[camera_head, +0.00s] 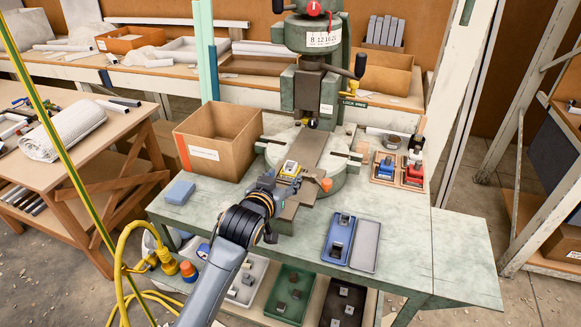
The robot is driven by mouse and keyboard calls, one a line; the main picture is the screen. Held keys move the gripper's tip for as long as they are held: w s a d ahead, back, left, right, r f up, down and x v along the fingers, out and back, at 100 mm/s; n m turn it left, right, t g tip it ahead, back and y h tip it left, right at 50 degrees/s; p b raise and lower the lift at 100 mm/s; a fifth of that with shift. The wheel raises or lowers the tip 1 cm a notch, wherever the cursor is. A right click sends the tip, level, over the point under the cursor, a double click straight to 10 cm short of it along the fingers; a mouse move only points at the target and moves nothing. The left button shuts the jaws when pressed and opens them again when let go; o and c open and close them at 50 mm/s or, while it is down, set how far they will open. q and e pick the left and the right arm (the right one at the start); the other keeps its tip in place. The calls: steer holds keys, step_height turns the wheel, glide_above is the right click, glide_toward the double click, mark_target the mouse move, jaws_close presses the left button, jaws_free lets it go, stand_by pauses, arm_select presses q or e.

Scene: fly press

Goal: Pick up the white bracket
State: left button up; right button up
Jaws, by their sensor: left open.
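My left arm comes in from the bottom, and its open left gripper (281,180) is over the front of the press slide. A small white-and-yellow piece (290,168) shows just beyond the fingers; I cannot tell whether it is the white bracket or part of the fixture. The fingers partly hide this spot, and contact cannot be made out. No other piece is clearly a white bracket. My right gripper is not in view.
The green fly press (318,95) stands behind the gripper. An open cardboard box (218,150) is to its left. A blue tray (328,252) with a dark part and a grey tray (365,246) lie at right front. Blue (386,167) and red (414,171) pieces stand further right.

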mark_target(289, 167)
arm_select(q)
steer(key=shift+w+d+r, duration=0.1)
steer(key=shift+w, duration=0.45)
steer(key=shift+p+x, duration=0.5)
steer(key=shift+x, duration=1.65)
steer(key=shift+r, duration=0.15)
jaws_close()
